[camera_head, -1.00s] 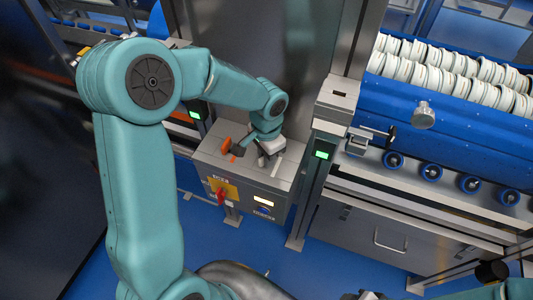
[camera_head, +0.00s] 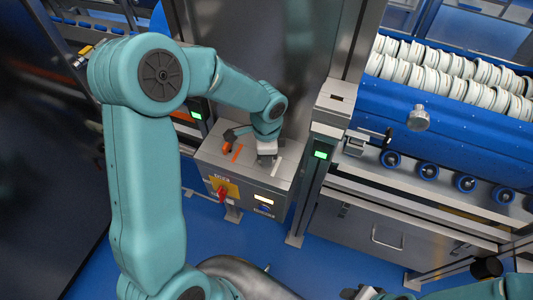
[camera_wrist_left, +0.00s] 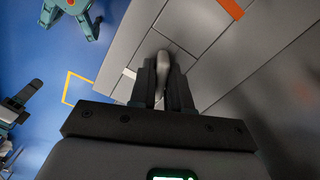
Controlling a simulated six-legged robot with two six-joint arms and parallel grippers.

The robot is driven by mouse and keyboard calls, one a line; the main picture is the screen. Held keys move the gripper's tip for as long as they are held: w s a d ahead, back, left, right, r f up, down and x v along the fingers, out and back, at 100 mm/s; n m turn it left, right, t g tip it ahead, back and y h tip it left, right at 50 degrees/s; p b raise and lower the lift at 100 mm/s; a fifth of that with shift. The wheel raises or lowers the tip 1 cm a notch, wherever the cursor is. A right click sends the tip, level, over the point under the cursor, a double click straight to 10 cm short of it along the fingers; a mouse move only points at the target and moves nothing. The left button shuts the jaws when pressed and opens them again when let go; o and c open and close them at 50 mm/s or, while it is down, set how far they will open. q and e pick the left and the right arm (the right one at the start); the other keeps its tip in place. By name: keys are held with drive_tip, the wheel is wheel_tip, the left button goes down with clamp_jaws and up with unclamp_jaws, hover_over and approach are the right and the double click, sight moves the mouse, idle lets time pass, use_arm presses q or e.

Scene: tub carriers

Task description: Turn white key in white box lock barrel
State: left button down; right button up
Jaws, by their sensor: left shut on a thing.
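The grey-white box (camera_head: 215,160) stands low in the middle of the head view, with its flat top facing up. My left gripper (camera_head: 266,160) points down at the right part of this top. In the left wrist view, my left gripper (camera_wrist_left: 163,85) is shut on a pale, rounded key (camera_wrist_left: 163,66), which lies between its two dark fingers just over the box top (camera_wrist_left: 190,25). The lock barrel is hidden under the key and fingers. My right gripper (camera_head: 365,293) shows only in part at the bottom edge of the head view.
An orange key or handle (camera_head: 228,148) and an orange strip (camera_head: 238,153) are left of my left gripper on the box. A red switch (camera_head: 222,194) is on its front. A metal post (camera_head: 318,160) stands close on the right.

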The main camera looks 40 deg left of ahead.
use_arm(q)
drive_tip(key=shift+r+m+p, duration=0.15)
drive_tip(key=shift+m+p, duration=0.4)
drive_tip(key=shift+m, duration=0.35)
drive_tip(key=shift+m+p, duration=0.4)
drive_tip(key=shift+m, duration=0.9)
drive_tip(key=shift+m+p, duration=0.55)
drive_tip(key=shift+m, duration=0.05)
drive_tip(key=shift+m+p, duration=0.4)
drive_tip(key=shift+m, duration=0.6)
drive_tip(key=shift+f, duration=0.2)
